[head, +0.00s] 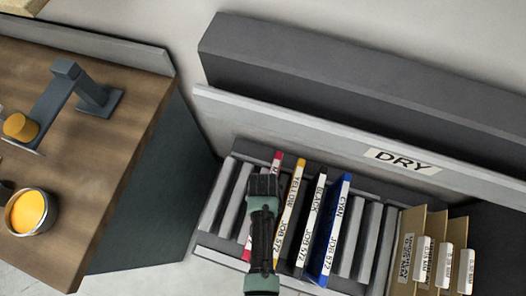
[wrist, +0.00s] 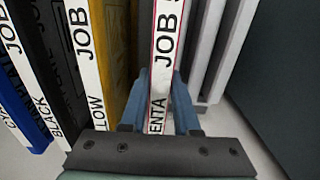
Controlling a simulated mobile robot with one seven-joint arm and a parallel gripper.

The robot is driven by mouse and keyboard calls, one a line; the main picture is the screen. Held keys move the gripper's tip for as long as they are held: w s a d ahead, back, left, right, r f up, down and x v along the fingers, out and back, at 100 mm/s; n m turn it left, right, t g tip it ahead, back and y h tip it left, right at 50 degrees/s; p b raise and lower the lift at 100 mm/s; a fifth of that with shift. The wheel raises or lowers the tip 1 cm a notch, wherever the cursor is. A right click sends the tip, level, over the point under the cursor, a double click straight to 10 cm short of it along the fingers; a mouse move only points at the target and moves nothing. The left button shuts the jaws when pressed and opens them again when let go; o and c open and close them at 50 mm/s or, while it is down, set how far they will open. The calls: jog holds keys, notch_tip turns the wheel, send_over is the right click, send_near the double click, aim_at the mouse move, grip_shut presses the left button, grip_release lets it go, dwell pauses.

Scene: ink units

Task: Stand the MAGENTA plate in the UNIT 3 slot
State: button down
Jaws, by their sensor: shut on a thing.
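The magenta plate (wrist: 166,60) shows a white edge label reading "...ENTA JOB" with thin red borders. My gripper (wrist: 164,105) is shut on it, with one blue finger on each side. In the head view my gripper (head: 263,188) covers most of the plate, leaving its magenta top end (head: 277,157) and a lower bit in sight. The plate stands upright in the rack row, just left of the yellow plate (head: 290,205). Whether it is fully seated is hidden. No "UNIT 3" mark is readable.
Black (head: 313,220) and cyan (head: 334,230) plates stand right of the yellow one. Grey dividers (head: 371,240) with empty gaps flank the plates. Brown cards (head: 408,245) stand farther right. A "DRY" sign (head: 402,162) is behind. A wooden counter (head: 110,130) with a yellow pot (head: 30,212) is left.

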jog(key=shift+f, duration=0.2)
jog(key=c, duration=0.6)
grip_release()
jog(key=shift+o, duration=0.2)
notch_tip(320, 180, up, 13)
jog(key=shift+p, duration=0.35)
notch_tip(320, 180, up, 5)
jog(key=p, duration=0.5)
jog(key=shift+p, duration=0.35)
jog(key=shift+f, duration=0.1)
